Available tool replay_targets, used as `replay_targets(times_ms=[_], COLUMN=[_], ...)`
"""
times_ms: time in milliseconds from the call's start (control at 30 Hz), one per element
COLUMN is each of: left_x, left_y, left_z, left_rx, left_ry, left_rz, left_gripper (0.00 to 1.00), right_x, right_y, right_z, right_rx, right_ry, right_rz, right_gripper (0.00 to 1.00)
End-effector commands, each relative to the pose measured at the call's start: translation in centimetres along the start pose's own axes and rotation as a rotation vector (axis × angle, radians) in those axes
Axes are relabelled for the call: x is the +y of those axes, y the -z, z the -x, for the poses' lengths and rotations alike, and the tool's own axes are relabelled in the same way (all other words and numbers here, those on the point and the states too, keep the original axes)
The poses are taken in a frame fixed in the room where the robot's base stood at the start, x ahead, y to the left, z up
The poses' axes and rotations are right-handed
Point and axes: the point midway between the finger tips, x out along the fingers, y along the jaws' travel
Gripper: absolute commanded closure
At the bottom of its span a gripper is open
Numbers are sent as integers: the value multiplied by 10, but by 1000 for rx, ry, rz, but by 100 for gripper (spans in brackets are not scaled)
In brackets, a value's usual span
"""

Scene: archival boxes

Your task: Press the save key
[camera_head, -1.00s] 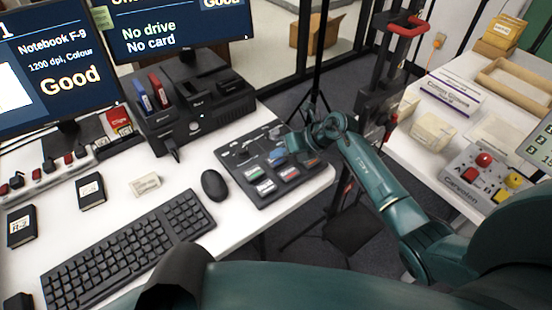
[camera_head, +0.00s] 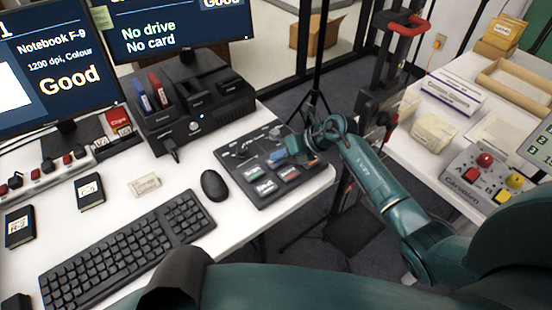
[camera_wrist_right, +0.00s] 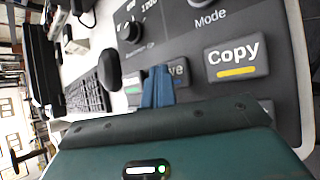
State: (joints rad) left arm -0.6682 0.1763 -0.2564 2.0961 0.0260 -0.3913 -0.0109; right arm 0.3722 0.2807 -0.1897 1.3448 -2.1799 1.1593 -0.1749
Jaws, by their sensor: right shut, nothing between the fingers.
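The control panel (camera_head: 228,147) is a dark slab with knobs and several labelled keys at the right end of the white desk. In the right wrist view, a grey key (camera_wrist_right: 178,70) reading "...ve" is partly hidden behind my right gripper (camera_wrist_right: 158,88). I take it to be the save key. The blue fingers are closed together with nothing between them, in front of this key. I cannot tell whether they touch it. In the head view, my right gripper (camera_head: 292,147) is over the panel's far right part. My left gripper is out of view.
The Copy key (camera_wrist_right: 236,58), with a yellow stripe, is right beside the save key. A mouse (camera_head: 214,186) and keyboard (camera_head: 128,248) lie left of the panel. A black drive dock (camera_head: 190,108) stands behind. A second table (camera_head: 408,165) is at the right.

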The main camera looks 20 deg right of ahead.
Motion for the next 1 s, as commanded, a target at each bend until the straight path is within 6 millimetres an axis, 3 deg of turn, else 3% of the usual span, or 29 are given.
replay_targets(times_ms=[333, 767, 1000], left_x=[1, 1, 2], left_y=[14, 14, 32], left_z=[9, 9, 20], left_rx=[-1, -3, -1], left_ry=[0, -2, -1], left_rz=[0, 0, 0], left_gripper=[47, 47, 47], right_x=[8, 10, 21], right_y=[-6, -9, -20], right_z=[11, 13, 29], right_rx=[6, 2, 2], right_ry=[1, 0, 1], right_rz=[-1, -1, 1], right_gripper=[100, 100, 100])
